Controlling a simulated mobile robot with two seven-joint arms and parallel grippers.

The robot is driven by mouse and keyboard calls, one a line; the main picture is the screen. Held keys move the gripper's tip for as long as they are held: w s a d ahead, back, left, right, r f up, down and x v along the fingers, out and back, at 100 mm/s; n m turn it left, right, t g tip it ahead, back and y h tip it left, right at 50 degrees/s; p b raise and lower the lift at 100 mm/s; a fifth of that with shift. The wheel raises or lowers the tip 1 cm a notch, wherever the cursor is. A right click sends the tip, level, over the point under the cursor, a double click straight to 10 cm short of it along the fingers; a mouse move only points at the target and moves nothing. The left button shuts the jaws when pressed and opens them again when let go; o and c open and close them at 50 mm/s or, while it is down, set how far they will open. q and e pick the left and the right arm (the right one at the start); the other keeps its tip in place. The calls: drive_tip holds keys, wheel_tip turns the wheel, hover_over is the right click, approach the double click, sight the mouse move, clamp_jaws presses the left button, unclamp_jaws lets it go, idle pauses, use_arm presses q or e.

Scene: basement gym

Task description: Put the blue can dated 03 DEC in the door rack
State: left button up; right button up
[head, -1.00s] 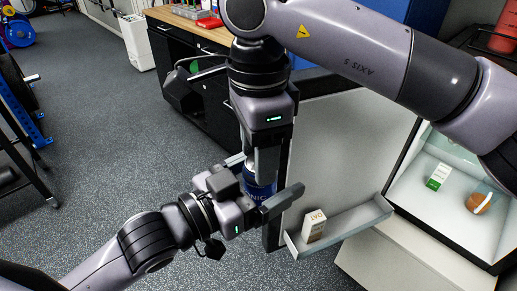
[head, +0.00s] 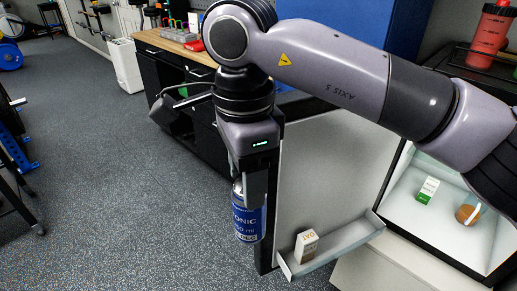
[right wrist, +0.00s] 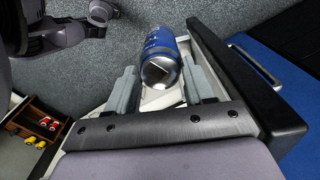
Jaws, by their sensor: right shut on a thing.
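The blue can (head: 249,222) hangs upright in my right gripper (head: 246,182), which is shut on its silver upper end. White print shows on it, with "DEC" partly readable; the day is not clear. The can also shows in the right wrist view (right wrist: 161,58), between the two fingers. In the head view it is just left of the open door's dark free edge, apart from the door rack (head: 345,246). The rack holds a small white and brown carton (head: 307,246). Part of my left gripper (right wrist: 65,25) shows in the right wrist view, its fingers unclear.
The open fridge (head: 398,212) at right holds a green and white carton (head: 428,190) and a brown round item (head: 467,213). The door panel (head: 330,170) stands beside the can. The rack's right part is bare. A black workbench (head: 185,68) stands behind.

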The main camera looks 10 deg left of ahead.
drive_tip(key=w+d+f+n, duration=0.3)
drive_tip(key=d, duration=0.4)
drive_tip(key=w+d+f+n, duration=0.2)
drive_tip(key=w+d+f, duration=0.1)
drive_tip(key=d, duration=0.4)
drive_tip(key=s+d+f+n, duration=0.1)
drive_tip(key=d+f+n, duration=0.2)
drive_tip(key=d, duration=0.4)
drive_tip(key=s+d+f+n, duration=0.1)
drive_tip(key=d+f+n, duration=0.2)
drive_tip(key=d+f, duration=0.2)
drive_tip(key=d, duration=0.3)
drive_tip(key=shift+s+d, duration=0.25)
drive_tip(key=shift+s, duration=0.1)
drive_tip(key=shift+f, duration=0.1)
